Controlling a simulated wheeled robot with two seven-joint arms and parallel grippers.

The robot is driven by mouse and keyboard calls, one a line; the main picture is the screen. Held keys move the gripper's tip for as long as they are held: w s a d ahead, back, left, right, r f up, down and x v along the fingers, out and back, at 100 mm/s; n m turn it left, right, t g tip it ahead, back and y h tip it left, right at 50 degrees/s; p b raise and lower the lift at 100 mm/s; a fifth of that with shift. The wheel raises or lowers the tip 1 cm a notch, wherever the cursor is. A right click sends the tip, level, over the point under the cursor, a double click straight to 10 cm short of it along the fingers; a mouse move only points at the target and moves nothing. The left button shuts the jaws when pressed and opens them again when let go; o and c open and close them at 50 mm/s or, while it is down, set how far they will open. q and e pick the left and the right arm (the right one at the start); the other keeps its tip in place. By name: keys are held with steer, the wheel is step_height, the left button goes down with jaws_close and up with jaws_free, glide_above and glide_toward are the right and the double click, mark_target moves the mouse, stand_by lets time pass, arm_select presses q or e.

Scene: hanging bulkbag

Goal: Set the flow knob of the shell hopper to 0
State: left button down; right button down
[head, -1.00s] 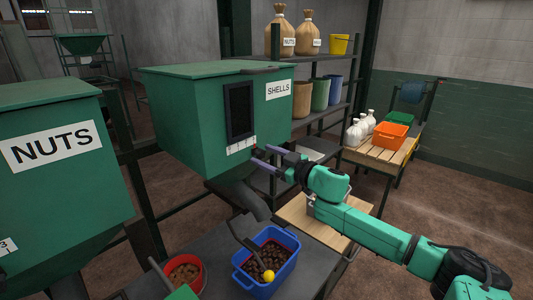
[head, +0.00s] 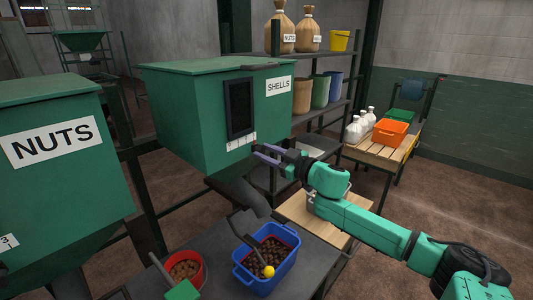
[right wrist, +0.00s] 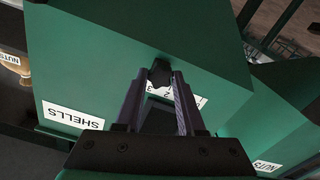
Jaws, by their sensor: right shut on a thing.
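The shell hopper (head: 185,115) is a green box labelled SHELLS, with a dark window and a white number scale (head: 240,142) on its front. In the right wrist view, the dark flow knob (right wrist: 161,72) sits between my fingertips, in front of the scale (right wrist: 158,91), where a 2 and a 3 partly show. My right gripper (head: 256,151) is shut on the knob at the lower right of the hopper front; it also fills the right wrist view (right wrist: 162,80). The fingers hide part of the scale, and I cannot read the setting. My left gripper is out of view.
The NUTS hopper (head: 60,180) stands at the left. Below, a dark table (head: 215,270) carries a blue crate (head: 247,284) of dark pieces with a scoop and a red bowl (head: 200,266). Shelves (head: 340,105) stand behind my right gripper.

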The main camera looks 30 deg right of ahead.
steer(key=shift+a, duration=0.1)
stand_by(0.7)
glide_toward(229, 159)
steer(key=x, duration=0.4)
steer(key=shift+w, duration=0.4)
steer(key=shift+f, duration=0.1)
steer(key=c, duration=0.9)
jaws_free()
steer(key=o, duration=0.4)
steer(key=shift+a, duration=0.15)
